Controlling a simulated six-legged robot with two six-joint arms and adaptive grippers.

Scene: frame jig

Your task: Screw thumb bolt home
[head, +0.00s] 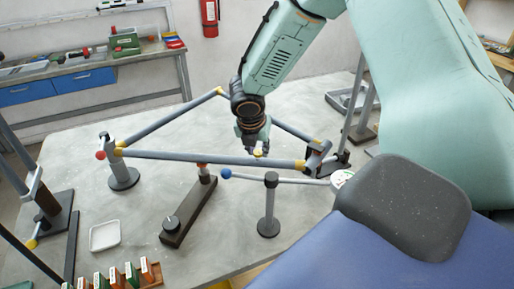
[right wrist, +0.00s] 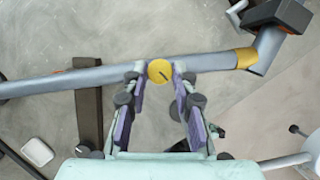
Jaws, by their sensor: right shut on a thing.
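The thumb bolt is a yellow round knob with a dark line across its face, seen in the right wrist view (right wrist: 160,71) and small in the head view (head: 258,153). It sits at the grey front tube (head: 210,158) of the frame, which also shows in the right wrist view (right wrist: 60,82). My right gripper (head: 254,146) reaches down from above, its fingers on both sides of the knob and shut on it. How deep the bolt sits is hidden. My left gripper is not in view.
The tubes form a triangle with yellow joints on stands (head: 123,177). A dark clamp bar (head: 189,208) and a post (head: 269,212) stand in front. A white tray (head: 104,236) and several coloured blocks (head: 130,273) lie at front left. The table inside the triangle is clear.

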